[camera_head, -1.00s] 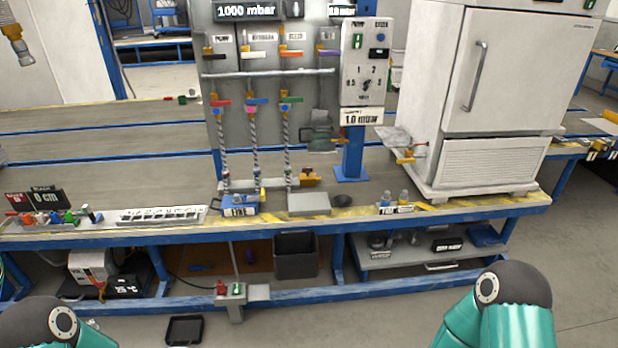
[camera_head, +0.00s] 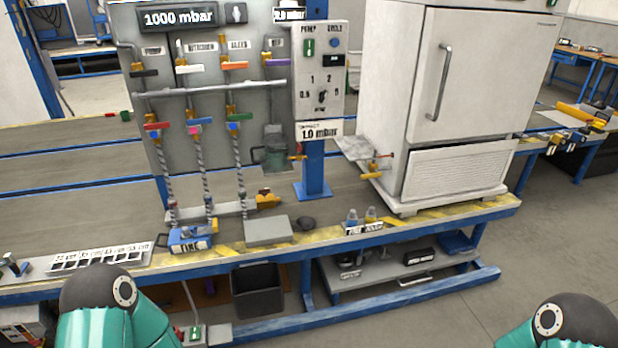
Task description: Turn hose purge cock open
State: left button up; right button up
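A grey panel (camera_head: 175,108) stands on the bench, left of centre. Its lower row has three brass cocks: one with a red handle (camera_head: 157,125), one with a blue handle (camera_head: 196,123) and one with a green handle (camera_head: 233,115). A braided hose hangs below each, such as the left hose (camera_head: 167,168). An upper row has more valves, including one with an orange handle (camera_head: 236,65) and one with a purple handle (camera_head: 276,62). I cannot tell which is the hose purge cock or its state. Neither gripper is in view; only my teal arm links show at the bottom.
A control box (camera_head: 320,70) on a blue post (camera_head: 315,172) stands right of the panel. A white cabinet (camera_head: 480,75) is farther right, with a brass valve (camera_head: 372,170) beside it. A blue block (camera_head: 187,241) and a grey box (camera_head: 268,231) lie near the bench's front edge.

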aim_at(264, 191)
jog(key=z, duration=0.1)
jog(key=i, duration=1.25)
jog(key=u, duration=0.65)
jog(key=i, duration=0.65)
jog(key=u, duration=0.5)
jog(key=k, duration=0.9)
jog(key=u, duration=0.2)
jog(key=i, duration=0.9)
jog(key=z, duration=0.1)
